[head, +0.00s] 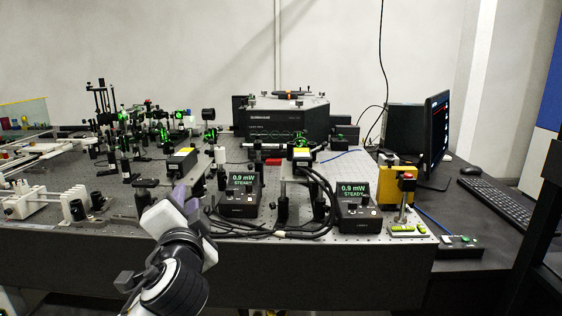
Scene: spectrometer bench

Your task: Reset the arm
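My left arm comes in from the bottom, left of the middle, and its gripper (196,196) points away from me over the front edge of the optical bench (330,256). The gripper is near the bench-top gear, left of a power meter reading 0.9 mW STEADY (240,186). The wrist partly hides the fingers, so I cannot tell whether they are open or shut, or whether they touch anything. My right gripper is not in view.
A second meter (354,198) stands to the right, with black cables (285,233) between them. A yellow box (397,186), monitor (434,135) and keyboard (497,199) are at right. Optics crowd the left. A large black instrument (285,116) stands behind.

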